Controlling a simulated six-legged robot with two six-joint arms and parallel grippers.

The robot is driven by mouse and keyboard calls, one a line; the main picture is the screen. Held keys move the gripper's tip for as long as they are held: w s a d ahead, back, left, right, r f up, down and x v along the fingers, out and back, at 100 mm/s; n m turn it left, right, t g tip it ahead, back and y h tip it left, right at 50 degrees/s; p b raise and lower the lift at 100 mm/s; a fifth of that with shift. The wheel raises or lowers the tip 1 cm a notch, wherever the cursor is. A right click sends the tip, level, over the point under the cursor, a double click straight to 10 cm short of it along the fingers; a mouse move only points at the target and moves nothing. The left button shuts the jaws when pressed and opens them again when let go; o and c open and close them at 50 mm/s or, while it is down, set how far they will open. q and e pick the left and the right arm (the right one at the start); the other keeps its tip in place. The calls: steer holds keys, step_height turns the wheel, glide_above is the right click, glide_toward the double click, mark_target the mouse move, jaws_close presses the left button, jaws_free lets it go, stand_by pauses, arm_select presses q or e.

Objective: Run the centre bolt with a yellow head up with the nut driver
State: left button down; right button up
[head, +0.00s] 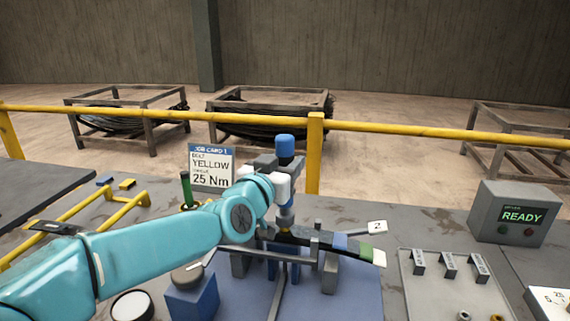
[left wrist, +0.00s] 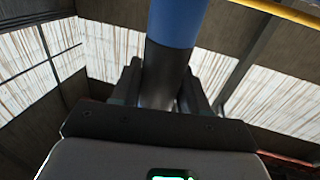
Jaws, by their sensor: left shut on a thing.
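My left gripper (head: 272,182) is shut on the nut driver (head: 285,145), an upright tool with a blue cap and a dark grey body. In the left wrist view the nut driver (left wrist: 175,25) stands between my two dark fingers (left wrist: 160,90). Its lower end is over the middle of the dark leaf spring (head: 318,238), which lies on a stand. A bit of yellow (head: 284,230) shows just under the driver, seemingly the centre bolt's head; whether the two touch is hard to tell. My right gripper is in neither view.
A job card (head: 212,166) reads YELLOW, 25 Nm. A grey driver box (head: 515,213) shows READY at the right. A pale tray (head: 430,305) holds labelled pieces. A blue block (head: 192,300) stands beneath my left arm. Yellow rails (head: 70,215) lie at left; a yellow barrier (head: 420,130) runs behind.

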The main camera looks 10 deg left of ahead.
mark_target(281, 143)
arm_select(q)
steer(key=shift+f+b, duration=0.75)
steer(key=shift+b, duration=0.15)
stand_by(1.1)
steer(key=shift+d+f, duration=0.1)
steer(key=shift+f, duration=0.3)
stand_by(0.6)
steer(key=shift+r, duration=0.1)
steer(key=shift+r+p, duration=0.8)
steer(key=shift+r, duration=0.1)
step_height(281, 143, up, 2)
steer(key=shift+r+p, duration=0.1)
steer(key=shift+p, duration=0.75)
steer(key=shift+r+p, duration=1.5)
steer(key=shift+r, duration=0.3)
steer(key=shift+f, duration=0.1)
steer(key=shift+s, duration=0.1)
